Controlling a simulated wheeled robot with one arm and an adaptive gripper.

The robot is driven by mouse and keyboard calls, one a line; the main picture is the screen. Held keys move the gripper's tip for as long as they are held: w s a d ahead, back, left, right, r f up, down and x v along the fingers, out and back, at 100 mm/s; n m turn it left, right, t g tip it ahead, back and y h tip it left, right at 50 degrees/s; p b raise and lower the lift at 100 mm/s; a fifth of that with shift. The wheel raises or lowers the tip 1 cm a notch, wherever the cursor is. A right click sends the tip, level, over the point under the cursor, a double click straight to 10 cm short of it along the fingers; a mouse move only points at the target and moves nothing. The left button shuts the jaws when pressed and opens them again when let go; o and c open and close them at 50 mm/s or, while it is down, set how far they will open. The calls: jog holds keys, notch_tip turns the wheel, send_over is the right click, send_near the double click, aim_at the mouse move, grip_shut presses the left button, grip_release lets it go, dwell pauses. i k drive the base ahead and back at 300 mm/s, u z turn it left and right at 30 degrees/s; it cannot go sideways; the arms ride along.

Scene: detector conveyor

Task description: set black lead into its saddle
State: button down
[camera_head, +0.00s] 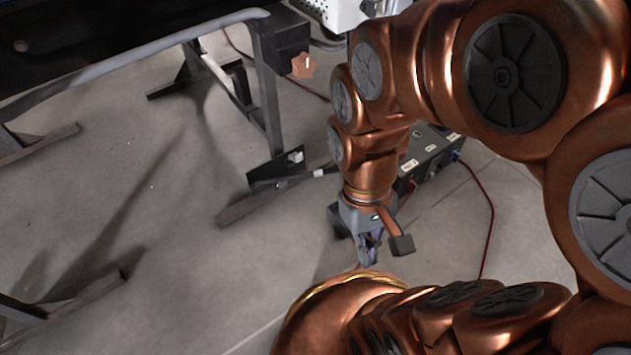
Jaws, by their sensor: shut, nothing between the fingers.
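My gripper (369,250) points down at the centre of the view, above the floor beside the black box. Its fingers are together with nothing between them. I cannot make out the black lead for certain. A black bracket plate (270,171) at the foot of the conveyor leg carries a small pale fitting (296,157). Whether this fitting is the saddle I cannot tell. My gripper is apart from it, to its lower right. A black box (432,157) with white labels and a blue connector stands on the floor behind my gripper, partly hidden by my arm.
A red cable (490,215) runs from the box across the floor at right. The conveyor frame (266,90) has floor feet at left. An orange star knob (304,65) sits on a dark housing (283,42). Open floor (180,210) lies left of my gripper.

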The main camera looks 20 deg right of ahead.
aim_at(317, 172)
jog(key=u, duration=0.55)
jog(key=k, duration=1.25)
jog(key=u, duration=1.05)
jog(key=i, duration=1.35)
jog(key=z, duration=0.6)
